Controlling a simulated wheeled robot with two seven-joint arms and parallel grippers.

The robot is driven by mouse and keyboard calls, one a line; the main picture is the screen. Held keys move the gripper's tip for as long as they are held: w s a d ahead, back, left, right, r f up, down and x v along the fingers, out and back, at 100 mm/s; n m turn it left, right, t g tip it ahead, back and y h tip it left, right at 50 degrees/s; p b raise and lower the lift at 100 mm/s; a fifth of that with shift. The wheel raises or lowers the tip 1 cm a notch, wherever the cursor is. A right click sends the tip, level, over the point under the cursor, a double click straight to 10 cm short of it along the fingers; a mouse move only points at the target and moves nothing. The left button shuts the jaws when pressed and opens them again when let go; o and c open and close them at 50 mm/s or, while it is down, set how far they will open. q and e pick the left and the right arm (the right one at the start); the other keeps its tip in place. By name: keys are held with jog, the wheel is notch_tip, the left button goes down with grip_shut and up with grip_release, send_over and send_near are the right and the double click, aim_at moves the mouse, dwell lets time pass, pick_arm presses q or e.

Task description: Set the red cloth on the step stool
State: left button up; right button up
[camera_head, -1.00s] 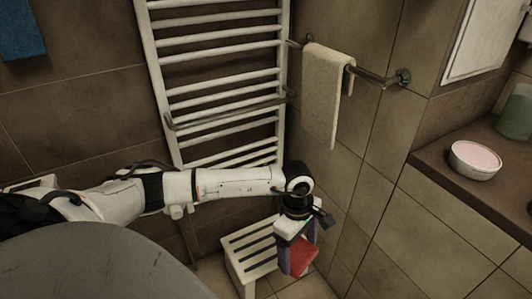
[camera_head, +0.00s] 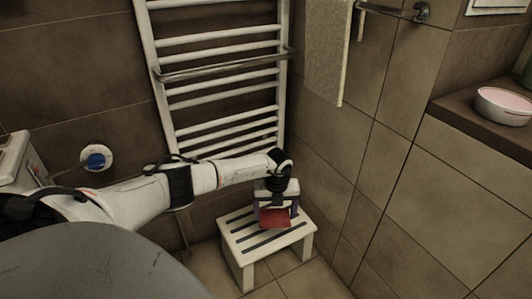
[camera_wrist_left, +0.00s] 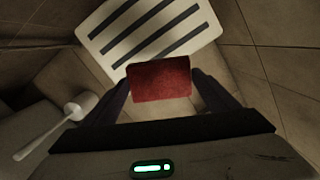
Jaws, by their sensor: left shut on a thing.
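The red cloth (camera_head: 275,218) is a small folded red piece, held between the fingers of my left gripper (camera_head: 273,212), which is shut on it. In the left wrist view the cloth (camera_wrist_left: 159,80) sits between the two dark fingers and overlaps the near edge of the stool. The white slatted step stool (camera_head: 238,241) stands on the floor in the corner, below the gripper in the head view. It also shows in the left wrist view (camera_wrist_left: 118,22). I cannot tell whether the cloth touches the stool top. My right gripper is not in view.
A white towel radiator (camera_head: 160,100) is on the wall behind the stool. A beige towel (camera_head: 325,55) hangs from a rail at right. A counter (camera_head: 455,110) holds a pink-topped bowl (camera_head: 503,103). A white brush-like object (camera_wrist_left: 75,108) lies left in the wrist view.

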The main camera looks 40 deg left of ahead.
aim_at(268, 210)
pick_arm(q)
jog(key=a+f+n+b, duration=0.1)
jog(key=n, duration=0.1)
jog(key=a+f+n, duration=0.2)
jog(key=n, duration=0.1)
jog(key=shift+w+a+f+g+b, duration=0.1)
jog(key=shift+a+f+g+b, duration=0.15)
jog(key=shift+g+b, duration=0.1)
notch_tip(268, 210, down, 6)
jog(key=b, duration=0.4)
jog(key=shift+f+b, duration=0.15)
jog(key=shift+b, duration=0.15)
notch_tip(268, 210, down, 3)
jog(key=b, duration=0.2)
jog(key=shift+b, duration=0.3)
jog(key=shift+f, duration=0.35)
jog(key=shift+a, duration=0.1)
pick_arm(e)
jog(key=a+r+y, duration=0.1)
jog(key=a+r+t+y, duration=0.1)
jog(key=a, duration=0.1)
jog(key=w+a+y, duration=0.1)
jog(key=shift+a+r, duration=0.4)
pick_arm(q)
jog(key=o, duration=1.1)
jog(key=shift+f, duration=0.1)
jog(key=shift+o, duration=0.2)
